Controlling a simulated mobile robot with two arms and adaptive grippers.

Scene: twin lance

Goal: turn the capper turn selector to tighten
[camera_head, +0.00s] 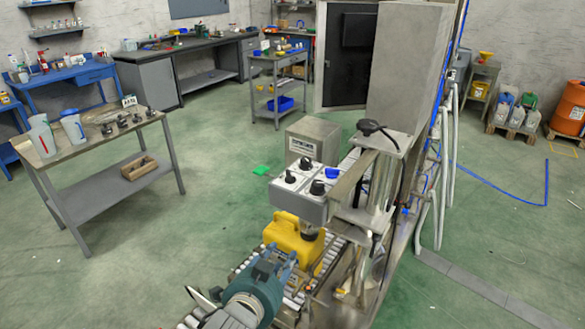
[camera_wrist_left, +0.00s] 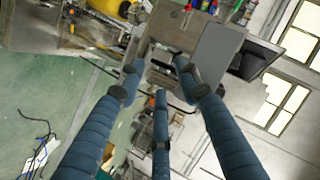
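The capper's white-topped control box (camera_head: 300,190) stands beside the conveyor in the head view. Several black knobs, one of them a front knob (camera_head: 317,187), and a blue knob (camera_head: 331,173) sit on its top. Their labels are too small to read, so I cannot tell which is the turn selector or its setting. A yellow jerrycan (camera_head: 292,238) stands under the capper head. My left gripper (camera_head: 275,262) is low in front of the jerrycan, below the control box and apart from the knobs. In the left wrist view its three blue fingers (camera_wrist_left: 159,68) are spread and empty. My right gripper is not seen.
The roller conveyor (camera_head: 325,258) runs beneath the jerrycan. A metal post and bracket (camera_head: 380,185) rise right of the control box. A grey cabinet (camera_head: 313,139) stands behind it. A side table (camera_head: 100,150) with jugs is at left.

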